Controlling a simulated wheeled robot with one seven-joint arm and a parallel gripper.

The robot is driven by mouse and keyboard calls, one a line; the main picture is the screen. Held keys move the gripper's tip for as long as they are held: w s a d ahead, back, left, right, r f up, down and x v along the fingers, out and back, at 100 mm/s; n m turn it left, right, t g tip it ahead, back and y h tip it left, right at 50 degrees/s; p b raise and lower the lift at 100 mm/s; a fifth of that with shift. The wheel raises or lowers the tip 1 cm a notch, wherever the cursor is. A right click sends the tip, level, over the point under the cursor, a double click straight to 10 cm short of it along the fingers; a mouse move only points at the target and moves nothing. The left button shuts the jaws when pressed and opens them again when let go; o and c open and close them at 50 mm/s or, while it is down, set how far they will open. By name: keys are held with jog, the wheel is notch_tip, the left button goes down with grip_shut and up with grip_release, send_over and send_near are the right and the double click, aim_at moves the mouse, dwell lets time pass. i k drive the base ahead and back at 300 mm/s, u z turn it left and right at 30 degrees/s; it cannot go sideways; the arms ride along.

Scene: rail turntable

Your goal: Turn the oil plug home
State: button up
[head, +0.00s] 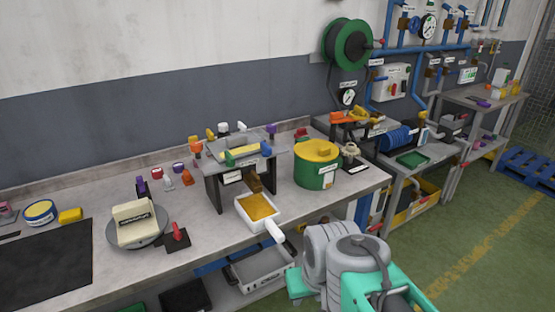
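I cannot pick out the oil plug with certainty; the labels are too small to read. A green drum (314,178) with a yellow lid (318,149) stands towards the right end of the bench. A small yellow-brown block (324,152) sits on its lid; I cannot tell if it is a plug. A grey round turntable (113,236) at the left carries a labelled cream block (134,221). A red lever (179,232) on a dark base stands just right of it. My folded arm shows at the bottom right, apart from the bench. My gripper's fingers are not visible.
A grey raised stand (277,161) holds several coloured pieces. In front of it, a white-handled pan (243,219) with orange-yellow contents lies near the bench edge. A dark mat (45,266) covers the left. Grey bins sit below. Green floor (485,235) is open at the right.

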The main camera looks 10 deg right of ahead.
aim_at(256, 182)
jog(key=u, duration=0.4)
jog(key=i, duration=0.85)
jog(key=u, duration=0.75)
